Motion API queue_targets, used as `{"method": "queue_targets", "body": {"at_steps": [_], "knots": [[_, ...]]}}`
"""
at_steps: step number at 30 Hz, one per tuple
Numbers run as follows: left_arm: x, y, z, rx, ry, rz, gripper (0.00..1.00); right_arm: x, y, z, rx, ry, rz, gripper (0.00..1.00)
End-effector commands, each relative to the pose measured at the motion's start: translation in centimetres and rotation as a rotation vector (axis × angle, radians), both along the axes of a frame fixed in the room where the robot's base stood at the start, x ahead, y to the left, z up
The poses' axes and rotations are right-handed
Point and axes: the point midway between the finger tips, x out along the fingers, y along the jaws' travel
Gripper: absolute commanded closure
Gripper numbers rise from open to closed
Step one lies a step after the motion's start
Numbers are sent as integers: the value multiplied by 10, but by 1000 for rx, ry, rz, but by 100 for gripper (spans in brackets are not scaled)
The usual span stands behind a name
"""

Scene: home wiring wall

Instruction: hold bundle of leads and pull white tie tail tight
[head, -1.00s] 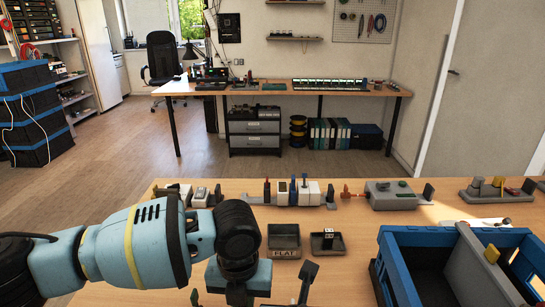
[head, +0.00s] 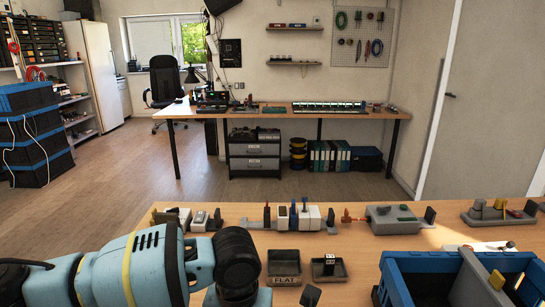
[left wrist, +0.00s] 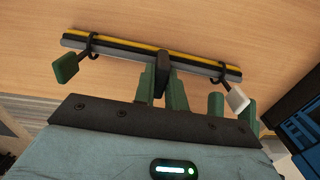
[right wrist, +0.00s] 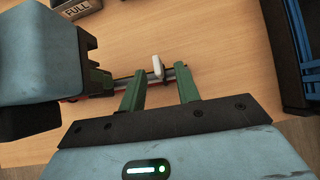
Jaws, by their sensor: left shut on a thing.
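In the left wrist view the bundle of leads (left wrist: 120,46), with yellow, black and grey strands, runs across the picture above the table. A tie with a green tail (left wrist: 66,68) is near its left end. A tie with a white tail (left wrist: 237,97) is near its right end. My left gripper (left wrist: 163,80) is shut on the bundle's middle, at a dark block (left wrist: 163,65). In the right wrist view my right gripper (right wrist: 160,80) is open, its fingers on either side of the white tail (right wrist: 158,66). Whether they touch it is unclear. The head view hides both fingertips and the bundle.
A blue crate (head: 430,262) stands at the right of the table; it is close beside the right gripper (right wrist: 300,45). Several fixtures (head: 300,218) line the far edge.

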Motion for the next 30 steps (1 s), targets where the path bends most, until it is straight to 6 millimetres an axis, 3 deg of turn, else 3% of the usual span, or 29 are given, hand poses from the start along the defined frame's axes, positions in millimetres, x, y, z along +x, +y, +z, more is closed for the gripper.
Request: {"method": "queue_targets", "body": {"at_steps": [7,15,27,28,30], "knots": [[0,0,1,-1,-1,0,100,-27,2,34,2,-5,3,68],[0,0,1,-1,-1,0,100,-40,5,47,7,-1,4,68],[0,0,1,-1,-1,0,100,-43,3,51,1,0,1,68],[0,0,1,-1,-1,0,83,-43,3,51,1,0,1,68],[0,0,1,-1,-1,0,74,-43,3,51,1,0,1,68]]}}
